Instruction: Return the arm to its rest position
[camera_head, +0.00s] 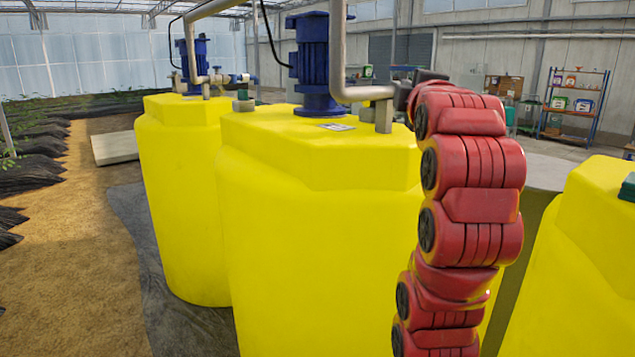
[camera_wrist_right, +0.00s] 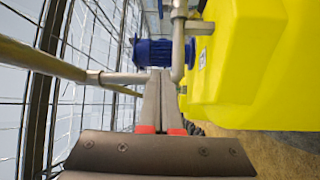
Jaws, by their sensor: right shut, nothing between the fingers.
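My right arm, red and segmented, rises at the right of the head view, in front of the middle yellow tank (camera_head: 320,240). Its upper end is beside a grey pipe (camera_head: 338,45); from this view I cannot tell whether they touch. In the wrist view my right gripper (camera_wrist_right: 160,76) is shut, its grey fingers together and nothing between them. The fingers overlap the view of the grey pipe (camera_wrist_right: 178,45) and a blue motor (camera_wrist_right: 158,52). My left gripper is not in view.
Another yellow tank (camera_head: 180,200) stands behind at the left, and one more (camera_head: 575,270) at the right edge. A blue motor (camera_head: 315,60) tops the middle tank. Shelves (camera_head: 572,100) stand far back right. Bare soil (camera_head: 75,260) lies open at the left.

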